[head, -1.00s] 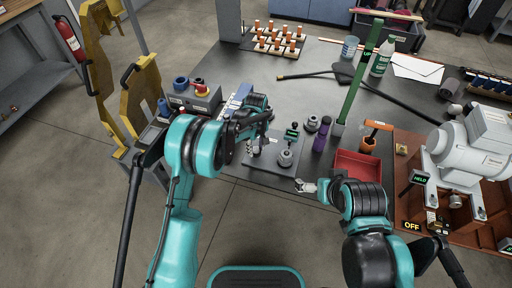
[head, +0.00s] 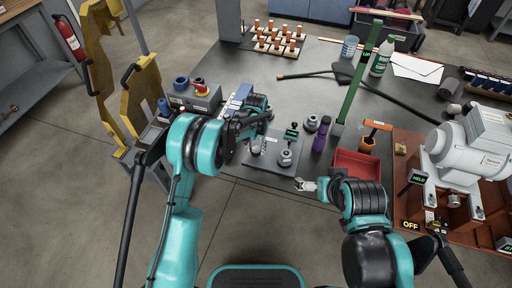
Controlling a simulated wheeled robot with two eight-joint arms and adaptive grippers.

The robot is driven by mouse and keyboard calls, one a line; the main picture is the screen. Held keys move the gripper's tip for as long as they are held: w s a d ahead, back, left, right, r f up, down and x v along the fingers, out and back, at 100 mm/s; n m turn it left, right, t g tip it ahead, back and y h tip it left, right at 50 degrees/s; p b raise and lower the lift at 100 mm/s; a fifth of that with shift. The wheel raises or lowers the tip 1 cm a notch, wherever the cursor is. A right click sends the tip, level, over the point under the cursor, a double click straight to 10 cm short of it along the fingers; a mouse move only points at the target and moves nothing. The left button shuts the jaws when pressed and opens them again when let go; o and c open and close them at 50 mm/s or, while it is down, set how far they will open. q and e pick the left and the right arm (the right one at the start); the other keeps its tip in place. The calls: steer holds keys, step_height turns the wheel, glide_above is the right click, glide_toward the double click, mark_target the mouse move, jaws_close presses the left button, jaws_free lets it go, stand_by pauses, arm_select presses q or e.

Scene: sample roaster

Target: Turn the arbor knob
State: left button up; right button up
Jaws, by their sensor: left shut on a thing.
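My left gripper (head: 257,145) is over the left part of a dark plate (head: 265,177) on the bench. Its jaws are shut on a small grey part that I take to be the arbor knob; the fingers and wrist hide most of it. Beside it on the plate stand a grey round fitting (head: 286,157) and a small green-lit display (head: 291,134) with a black ball-topped lever (head: 295,124). My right gripper (head: 303,184) is at the bench's front edge, right of the plate. It looks open and empty.
A red tray (head: 356,163), a purple bottle (head: 319,139) and a green post (head: 356,80) stand right of the plate. A grey control box (head: 195,100) is at left. A large white machine (head: 470,140) fills the right. The bench's far middle is mostly clear.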

mark_target(256, 149)
arm_select(q)
steer(key=m, duration=1.1)
steer(key=shift+m, duration=1.9)
steer(key=o, duration=1.2)
steer(key=shift+c, duration=0.2)
steer(key=shift+r, duration=0.1)
step_height(256, 149, up, 12)
